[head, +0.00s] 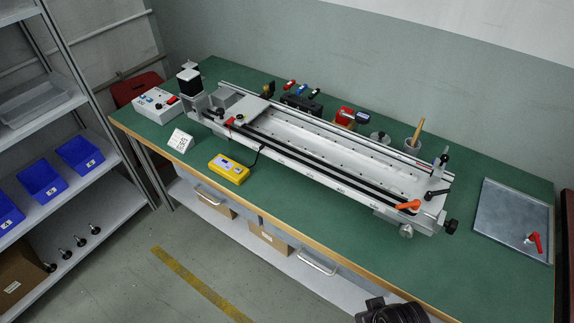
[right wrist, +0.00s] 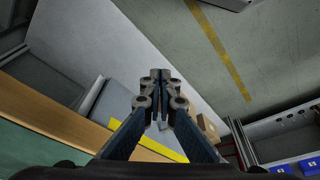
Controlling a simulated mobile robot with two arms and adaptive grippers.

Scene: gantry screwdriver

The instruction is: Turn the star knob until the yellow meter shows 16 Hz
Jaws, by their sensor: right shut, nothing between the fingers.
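The yellow meter (head: 229,168) lies on the green bench in front of the gantry, with a dark cable running up to the rail. Its display is too small to read. At the gantry's right end are a black knob (head: 451,226) and a grey knob (head: 406,230); I cannot tell for sure which is the star knob. In the right wrist view my right gripper (right wrist: 160,80) is shut and empty, with floor and drawer fronts beyond it. A dark part of my arm shows at the bottom edge of the head view, apart from the gantry. My left gripper is not in view.
The long gantry (head: 330,163) spans the bench. An orange handle (head: 408,205) sticks out near its right end. A grey tray (head: 490,235) with a red-handled item (head: 534,240) lies at right. A control box (head: 157,104) and small sign (head: 180,141) stand left. The front right bench top is clear.

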